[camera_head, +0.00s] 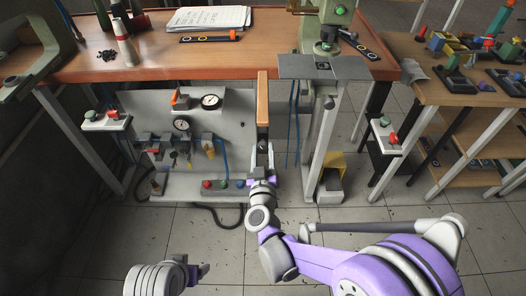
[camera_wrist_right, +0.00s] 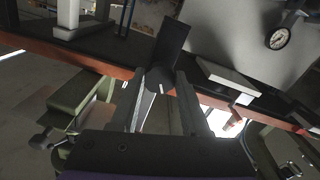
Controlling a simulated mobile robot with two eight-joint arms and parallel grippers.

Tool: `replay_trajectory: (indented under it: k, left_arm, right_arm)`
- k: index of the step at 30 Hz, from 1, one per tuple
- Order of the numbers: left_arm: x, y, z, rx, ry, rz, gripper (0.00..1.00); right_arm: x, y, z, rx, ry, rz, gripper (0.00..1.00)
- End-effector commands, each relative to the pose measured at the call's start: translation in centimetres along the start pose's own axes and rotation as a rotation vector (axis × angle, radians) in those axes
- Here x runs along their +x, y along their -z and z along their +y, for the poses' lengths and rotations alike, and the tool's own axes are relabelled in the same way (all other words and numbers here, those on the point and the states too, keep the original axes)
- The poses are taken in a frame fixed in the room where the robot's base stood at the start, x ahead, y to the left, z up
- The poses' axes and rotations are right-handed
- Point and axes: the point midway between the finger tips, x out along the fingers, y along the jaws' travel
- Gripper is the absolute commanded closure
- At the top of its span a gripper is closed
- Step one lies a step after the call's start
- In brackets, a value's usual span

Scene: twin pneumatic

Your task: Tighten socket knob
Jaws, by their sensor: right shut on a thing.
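The grey panel (camera_head: 235,125) carries gauges (camera_head: 210,101), fittings and a row of coloured buttons. The workbench (camera_head: 150,62) overhangs it. A grey stand (camera_head: 325,68) is close on the right, with a yellow pedal (camera_head: 331,165) on the floor.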

Motion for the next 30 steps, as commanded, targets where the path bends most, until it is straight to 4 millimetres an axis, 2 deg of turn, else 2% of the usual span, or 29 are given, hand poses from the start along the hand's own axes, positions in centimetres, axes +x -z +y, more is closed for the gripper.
replay_trajectory:
  k: [11,30]
  left_arm:
    - [0.05,-0.01,0.00,0.000,0.000,0.000,0.24]
    - [0.10,-0.03,0.00,0.000,0.000,0.000,0.24]
  right_arm:
    - [-0.03,-0.01,-0.01,0.143,0.000,0.000,1.00]
    - [-0.04,0.00,-0.05,0.734,0.000,0.000,1.00]
